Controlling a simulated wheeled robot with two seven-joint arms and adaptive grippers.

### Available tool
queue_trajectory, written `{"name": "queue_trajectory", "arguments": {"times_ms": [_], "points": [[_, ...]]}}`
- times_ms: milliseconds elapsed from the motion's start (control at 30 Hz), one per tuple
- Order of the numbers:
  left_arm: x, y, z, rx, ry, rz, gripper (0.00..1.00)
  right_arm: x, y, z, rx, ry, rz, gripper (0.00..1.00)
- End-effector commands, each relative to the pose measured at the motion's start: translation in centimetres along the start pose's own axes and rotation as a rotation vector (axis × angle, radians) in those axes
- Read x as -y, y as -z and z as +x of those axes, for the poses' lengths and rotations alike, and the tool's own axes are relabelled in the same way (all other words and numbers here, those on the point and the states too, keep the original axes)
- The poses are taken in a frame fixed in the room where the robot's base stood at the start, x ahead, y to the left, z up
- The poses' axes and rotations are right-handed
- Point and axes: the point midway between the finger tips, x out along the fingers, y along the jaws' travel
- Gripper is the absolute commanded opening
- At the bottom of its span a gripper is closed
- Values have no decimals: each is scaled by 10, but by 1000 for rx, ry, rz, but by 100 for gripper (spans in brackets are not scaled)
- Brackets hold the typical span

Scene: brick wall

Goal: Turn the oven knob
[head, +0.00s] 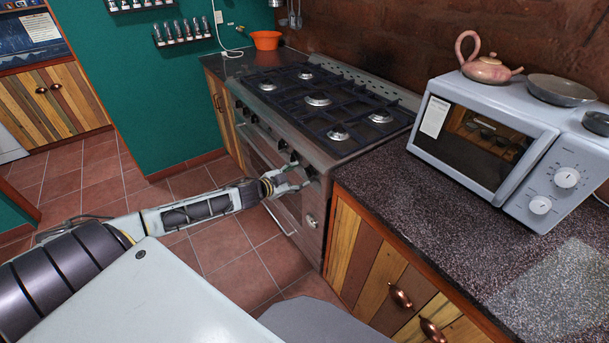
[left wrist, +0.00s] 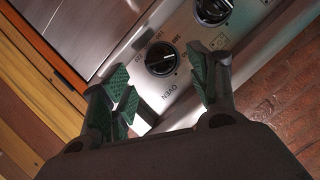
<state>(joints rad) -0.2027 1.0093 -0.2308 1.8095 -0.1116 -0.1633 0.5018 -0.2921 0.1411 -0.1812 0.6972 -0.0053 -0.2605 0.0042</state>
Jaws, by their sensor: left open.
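The oven knob (left wrist: 160,58) is black and round with a pale pointer line, on a steel panel marked OVEN below it. In the left wrist view it lies just beyond the fingertips of my left gripper (left wrist: 163,86), roughly between the two sides. The green-padded fingers are spread apart with nothing between them. No contact with the knob shows. In the head view my left gripper (head: 287,184) is at the right part of the stove's (head: 348,85) front panel. It partly hides the knobs there, so I cannot tell which is the oven knob in that view. My right gripper does not show.
A second black knob (left wrist: 213,10) sits close by on the same panel. A speckled counter (head: 440,215) adjoins the stove on the right and carries a microwave (head: 478,150). Below it are wooden cabinet doors (head: 385,285). The tiled floor (head: 215,245) before the stove is clear.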

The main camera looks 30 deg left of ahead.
Motion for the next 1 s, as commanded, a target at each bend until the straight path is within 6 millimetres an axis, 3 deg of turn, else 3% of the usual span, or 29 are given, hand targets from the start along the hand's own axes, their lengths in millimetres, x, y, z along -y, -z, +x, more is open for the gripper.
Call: {"name": "queue_trajectory", "arguments": {"times_ms": [433,1000], "points": [[0,0,20,0,1,1,60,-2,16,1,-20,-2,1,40],[0,0,44,0,1,1,60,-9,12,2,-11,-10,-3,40]]}}
